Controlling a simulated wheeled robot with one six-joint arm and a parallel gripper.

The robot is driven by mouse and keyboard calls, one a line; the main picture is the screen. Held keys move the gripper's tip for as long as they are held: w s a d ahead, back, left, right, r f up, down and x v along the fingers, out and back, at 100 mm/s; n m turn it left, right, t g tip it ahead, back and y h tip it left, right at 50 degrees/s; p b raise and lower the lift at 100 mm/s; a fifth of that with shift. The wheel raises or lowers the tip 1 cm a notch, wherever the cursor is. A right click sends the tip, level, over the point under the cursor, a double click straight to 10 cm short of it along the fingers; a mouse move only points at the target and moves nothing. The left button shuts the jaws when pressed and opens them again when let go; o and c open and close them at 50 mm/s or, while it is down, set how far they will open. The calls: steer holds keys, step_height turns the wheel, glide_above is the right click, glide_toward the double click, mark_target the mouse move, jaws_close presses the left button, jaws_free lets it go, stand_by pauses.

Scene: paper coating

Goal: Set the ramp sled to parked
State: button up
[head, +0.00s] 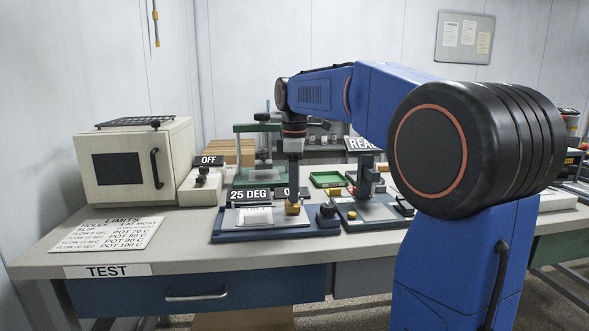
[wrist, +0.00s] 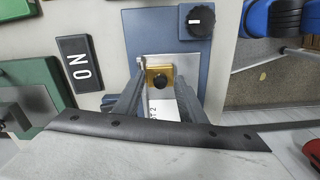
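The ramp sled appears to be the small brass block with a black knob (wrist: 159,79); it also shows as a brass block in the head view (head: 292,209). It sits on the blue-framed ramp unit (head: 262,236), near its right end. A white paper piece (head: 255,216) lies to its left on the plate. My gripper (wrist: 160,75) points down over the block, one finger on each side. The fingers stand apart with what look like slim gaps beside the block; contact is hard to judge. In the head view the gripper (head: 292,190) hides part of a sign.
A green press (head: 258,160) stands behind. A cream oven (head: 134,162) and a limits sheet (head: 108,235) are left.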

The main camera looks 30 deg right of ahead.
step_height(320, 180, up, 17)
stand_by(0.5)
steer(key=shift+s, duration=0.1)
stand_by(0.3)
steer(key=s+a+f+m+t, duration=0.2)
steer(key=s+f+m, duration=0.4)
steer(key=s+f, duration=0.9)
steer(key=s+a+f+m+t, duration=0.2)
steer(key=s+f+m, duration=0.4)
steer(key=s+f, duration=0.9)
step_height(320, 180, down, 6)
steer(key=shift+a+t, duration=0.4)
steer(key=shift+a, duration=0.45)
